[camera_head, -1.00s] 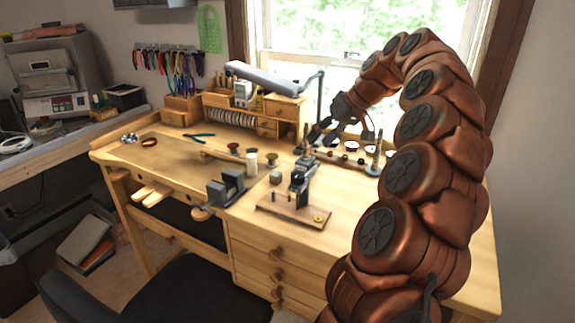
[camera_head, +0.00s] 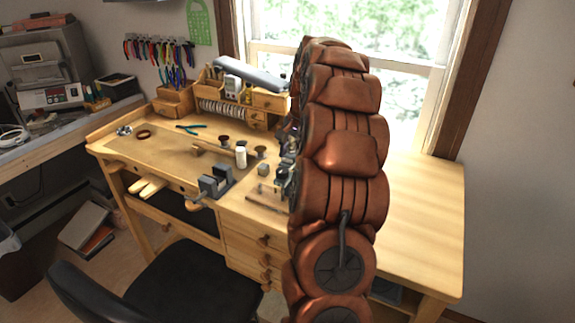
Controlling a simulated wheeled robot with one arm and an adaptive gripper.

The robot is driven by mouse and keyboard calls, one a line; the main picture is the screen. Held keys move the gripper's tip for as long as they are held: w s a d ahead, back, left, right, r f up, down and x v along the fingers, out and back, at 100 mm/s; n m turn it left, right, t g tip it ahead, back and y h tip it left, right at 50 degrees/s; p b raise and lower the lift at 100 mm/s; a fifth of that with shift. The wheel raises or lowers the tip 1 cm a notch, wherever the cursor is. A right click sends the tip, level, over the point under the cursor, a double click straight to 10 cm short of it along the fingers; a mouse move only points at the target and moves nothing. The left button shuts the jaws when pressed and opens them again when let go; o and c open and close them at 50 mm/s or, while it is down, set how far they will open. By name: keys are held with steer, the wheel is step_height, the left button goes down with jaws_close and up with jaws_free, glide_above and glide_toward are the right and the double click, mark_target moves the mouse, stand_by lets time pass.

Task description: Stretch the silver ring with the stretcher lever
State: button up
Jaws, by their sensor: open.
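A small dark metal tool with an upright part (camera_head: 281,175) stands on a wooden base (camera_head: 262,196) on the workbench; it looks like the ring stretcher, but my arm hides its right side and I cannot make out its lever. A dark sliver of my gripper (camera_head: 288,132) shows just left of my arm, above the back of the bench. The rest of it is hidden, so I cannot see its fingers or their contact with anything. I cannot make out the silver ring. Small shiny silver pieces (camera_head: 124,131) lie at the bench's far left.
A dark metal block tool (camera_head: 215,181) stands at the bench's front edge, near a white bottle (camera_head: 241,157). Blue pliers (camera_head: 188,129) and a brown ring-shaped item (camera_head: 143,134) lie left. The right bench top (camera_head: 425,205) is clear. A black chair (camera_head: 190,280) stands in front.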

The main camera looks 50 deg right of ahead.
mark_target(294, 165)
steer(key=shift+w+a+f+p, duration=0.15)
steer(key=shift+f+p, duration=0.1)
steer(key=shift+f, duration=0.7)
steer(key=shift+w+f+p, duration=0.2)
steer(key=shift+f+p, duration=0.1)
steer(key=shift+f, duration=0.65)
steer(key=shift+w+a+f+p, duration=0.15)
steer(key=shift+f+p, duration=0.1)
steer(key=shift+f, duration=0.7)
steer(key=shift+d, duration=0.1)
steer(key=shift+c, duration=0.2)
jaws_close()
